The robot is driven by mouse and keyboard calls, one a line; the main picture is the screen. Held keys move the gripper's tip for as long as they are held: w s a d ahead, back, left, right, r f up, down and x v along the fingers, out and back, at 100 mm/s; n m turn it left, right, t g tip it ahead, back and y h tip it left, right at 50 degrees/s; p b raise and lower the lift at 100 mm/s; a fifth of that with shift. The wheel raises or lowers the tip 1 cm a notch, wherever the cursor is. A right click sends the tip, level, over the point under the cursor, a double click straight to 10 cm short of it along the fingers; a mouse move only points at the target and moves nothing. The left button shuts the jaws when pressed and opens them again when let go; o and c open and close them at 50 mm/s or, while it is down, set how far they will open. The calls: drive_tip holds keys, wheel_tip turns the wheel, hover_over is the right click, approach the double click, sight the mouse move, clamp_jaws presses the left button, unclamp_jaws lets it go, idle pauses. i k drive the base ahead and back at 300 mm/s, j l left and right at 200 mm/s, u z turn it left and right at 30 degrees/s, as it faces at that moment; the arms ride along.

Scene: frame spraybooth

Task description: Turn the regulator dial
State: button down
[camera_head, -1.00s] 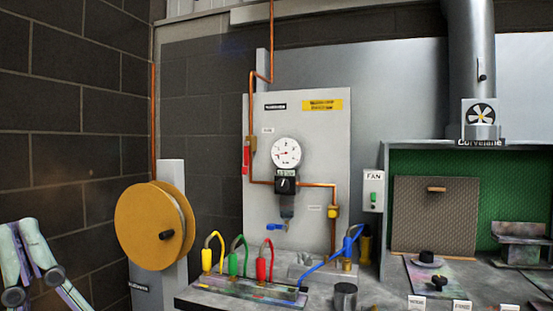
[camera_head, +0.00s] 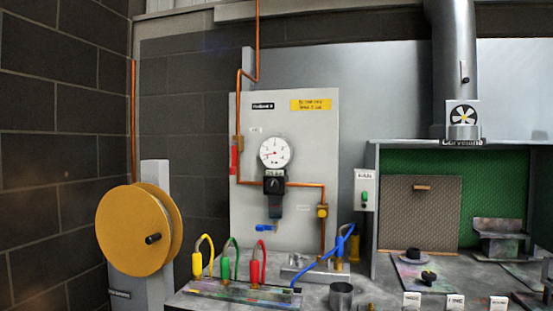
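The regulator dial looks like the dark square knob (camera_head: 274,185) with a light pointer mark, on the pipework just under the round white pressure gauge (camera_head: 274,153). The gauge has a red needle. Both are mounted on a pale upright panel (camera_head: 318,140) behind the bench. A grey bowl and a small blue lever (camera_head: 263,228) hang below the knob. Nothing covers the knob. My gripper is not in view.
Yellow, green and red hoses (camera_head: 256,264) stand in a rack on the bench in front of the panel. A blue hose (camera_head: 325,260) runs beside them. A yellow reel (camera_head: 134,232) stands left. A green-backed booth (camera_head: 502,172) with parts is at right.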

sight(271, 185)
drive_tip(key=i+z, duration=0.9)
drive_tip(key=k+l, duration=0.05)
drive_tip(key=k, duration=0.05)
